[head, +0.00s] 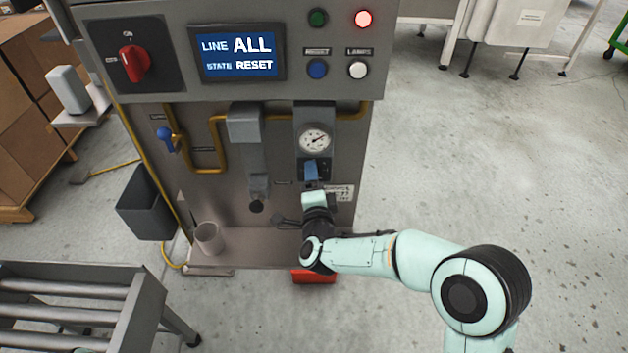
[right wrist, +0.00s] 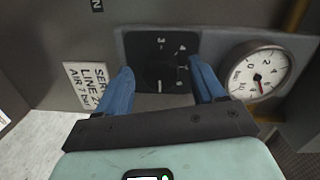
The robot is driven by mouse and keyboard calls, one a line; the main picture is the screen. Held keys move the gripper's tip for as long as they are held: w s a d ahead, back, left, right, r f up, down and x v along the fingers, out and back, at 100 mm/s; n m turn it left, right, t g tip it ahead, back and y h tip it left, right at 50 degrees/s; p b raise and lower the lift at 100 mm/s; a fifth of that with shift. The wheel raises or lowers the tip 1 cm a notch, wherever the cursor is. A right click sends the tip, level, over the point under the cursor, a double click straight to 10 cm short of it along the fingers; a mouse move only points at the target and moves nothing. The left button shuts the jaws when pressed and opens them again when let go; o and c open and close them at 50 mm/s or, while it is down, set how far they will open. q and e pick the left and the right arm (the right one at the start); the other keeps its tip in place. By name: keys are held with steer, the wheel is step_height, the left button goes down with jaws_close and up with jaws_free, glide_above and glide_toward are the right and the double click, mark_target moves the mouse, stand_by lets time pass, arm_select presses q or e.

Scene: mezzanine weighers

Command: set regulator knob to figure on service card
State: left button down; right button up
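The regulator's black dial plate (right wrist: 180,52), with white figures such as 3 and 4, shows in the right wrist view. The dark knob (right wrist: 158,72) is hard to tell from the plate; a white mark shows low on it. My right gripper (right wrist: 163,78) is open, its blue fingers apart on either side of the knob, with no clear contact. In the head view my right gripper (head: 311,172) is in front of the regulator below the gauge (head: 315,140). The white service card (right wrist: 87,86) is partly hidden by a finger; it also shows in the head view (head: 341,192). My left gripper is out of view.
The gauge (right wrist: 260,74) stands beside the dial. Above are a screen (head: 238,53) reading LINE ALL, STATE RESET, a red rotary switch (head: 130,60) and lamps. A cup (head: 208,238) stands on the lower shelf. A roller conveyor (head: 70,300) is at front left; floor at right is clear.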

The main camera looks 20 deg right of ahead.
steer(key=shift+s, duration=0.1)
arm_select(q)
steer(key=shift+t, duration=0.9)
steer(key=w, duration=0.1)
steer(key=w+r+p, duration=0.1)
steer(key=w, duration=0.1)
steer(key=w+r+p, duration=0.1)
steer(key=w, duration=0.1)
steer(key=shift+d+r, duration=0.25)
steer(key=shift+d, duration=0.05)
arm_select(e)
steer(key=f+v, duration=0.1)
steer(key=v, duration=1.2)
steer(key=shift+r, duration=0.45)
arm_select(q)
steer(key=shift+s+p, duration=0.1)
steer(key=shift+p, duration=0.2)
arm_select(e)
steer(key=shift+s+a, duration=0.1)
